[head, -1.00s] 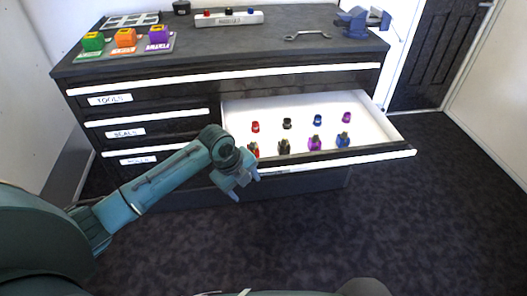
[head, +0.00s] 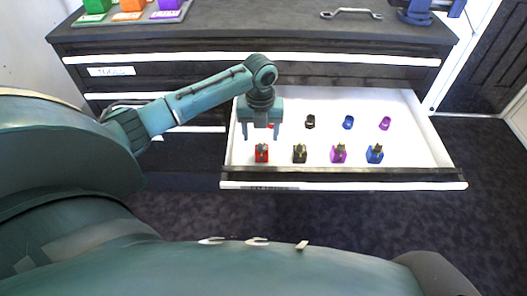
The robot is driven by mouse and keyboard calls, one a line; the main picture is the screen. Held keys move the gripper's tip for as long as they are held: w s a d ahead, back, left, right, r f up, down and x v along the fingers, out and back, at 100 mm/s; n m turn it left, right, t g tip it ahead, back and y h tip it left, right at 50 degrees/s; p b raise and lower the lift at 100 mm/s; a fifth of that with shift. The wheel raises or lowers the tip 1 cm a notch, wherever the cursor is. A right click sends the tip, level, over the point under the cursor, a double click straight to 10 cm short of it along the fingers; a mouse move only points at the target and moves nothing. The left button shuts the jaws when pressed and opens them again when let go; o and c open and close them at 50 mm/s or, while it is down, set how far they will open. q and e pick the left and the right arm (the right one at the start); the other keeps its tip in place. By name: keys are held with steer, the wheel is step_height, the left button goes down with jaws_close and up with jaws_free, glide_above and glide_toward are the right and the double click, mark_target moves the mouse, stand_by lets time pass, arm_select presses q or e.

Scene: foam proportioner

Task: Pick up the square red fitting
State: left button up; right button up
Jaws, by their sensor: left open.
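The square red fitting (head: 262,154) stands at the left end of the front row in the open white drawer. It has a blocky red body with a darker top. My left gripper (head: 260,135) points down over the drawer's left part, open and empty. Its two fingers are spread left and right, and in the picture their tips sit just above and behind the fitting. A smaller red piece (head: 270,125) of the back row is mostly hidden behind the gripper. My right gripper is not in view.
The front row also has black (head: 299,154), purple (head: 338,153) and blue (head: 375,153) fittings. Behind stand small black (head: 310,121), blue (head: 348,122) and purple (head: 384,123) pieces. The drawer front (head: 400,180) edges the near side. A wrench (head: 351,13) lies on the cabinet top.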

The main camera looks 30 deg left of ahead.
mark_target(262, 149)
arm_select(q)
step_height(262, 149, down, 8)
steer(key=shift+w+f+b, duration=0.15)
steer(key=shift+f+b, duration=0.1)
steer(key=shift+b, duration=0.2)
steer(key=shift+c, duration=0.5)
steer(key=shift+r, duration=0.1)
steer(key=c, duration=1.1)
